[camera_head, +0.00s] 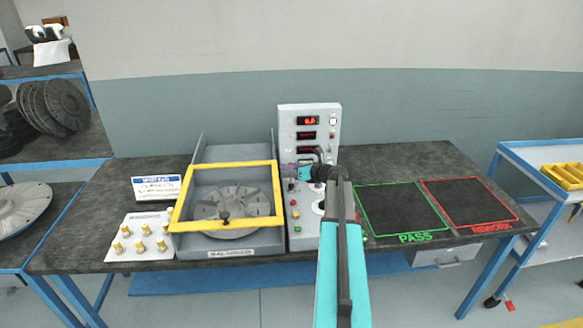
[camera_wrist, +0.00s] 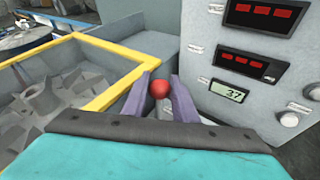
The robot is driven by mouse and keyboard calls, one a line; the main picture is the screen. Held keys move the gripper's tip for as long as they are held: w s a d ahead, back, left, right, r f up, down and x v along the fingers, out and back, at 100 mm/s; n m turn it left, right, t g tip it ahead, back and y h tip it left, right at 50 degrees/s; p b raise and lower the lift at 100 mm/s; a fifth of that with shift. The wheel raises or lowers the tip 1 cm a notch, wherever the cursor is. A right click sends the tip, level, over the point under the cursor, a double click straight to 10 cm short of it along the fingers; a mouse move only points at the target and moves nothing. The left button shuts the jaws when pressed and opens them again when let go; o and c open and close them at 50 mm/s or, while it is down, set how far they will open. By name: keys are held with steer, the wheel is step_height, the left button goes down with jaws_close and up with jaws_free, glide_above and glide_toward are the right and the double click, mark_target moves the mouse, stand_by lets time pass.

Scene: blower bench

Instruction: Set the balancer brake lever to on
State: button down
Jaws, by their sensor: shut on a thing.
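My gripper (camera_wrist: 159,92) is at the balancer's control panel, at the panel's left side beside the yellow-framed guard. In the wrist view its two purple fingers are on either side of a red ball knob (camera_wrist: 160,88), and the jaws are closed on it. The knob appears to be the end of the brake lever; its stem and any on or off marking are hidden. In the head view my gripper (camera_head: 287,172) reaches the panel from the right, and the lever is too small to make out there.
The yellow-framed guard (camera_head: 276,197) surrounds a slotted rotor plate (camera_head: 228,203) left of my gripper. The grey control tower (camera_head: 309,112) with red displays stands behind. A white block with several brass pieces (camera_head: 124,237) lies at left. PASS (camera_head: 402,207) and REWORK (camera_head: 470,199) areas are empty.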

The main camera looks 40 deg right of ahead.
steer(key=shift+w+d+f, duration=0.3)
steer(key=shift+w+d, duration=0.3)
steer(key=shift+w, duration=0.05)
steer(key=c, duration=1.7)
jaws_free()
steer(key=shift+d+f, duration=0.1)
steer(key=shift+f, duration=0.05)
steer(key=shift+s, duration=0.15)
steer(key=shift+s+a+r, duration=0.2)
steer(key=shift+s+r, duration=0.1)
steer(key=shift+s, duration=0.25)
steer(key=b+v, duration=0.3)
steer(key=v, duration=0.9)
steer(key=shift+s+r, duration=0.1)
steer(key=shift+s, duration=0.1)
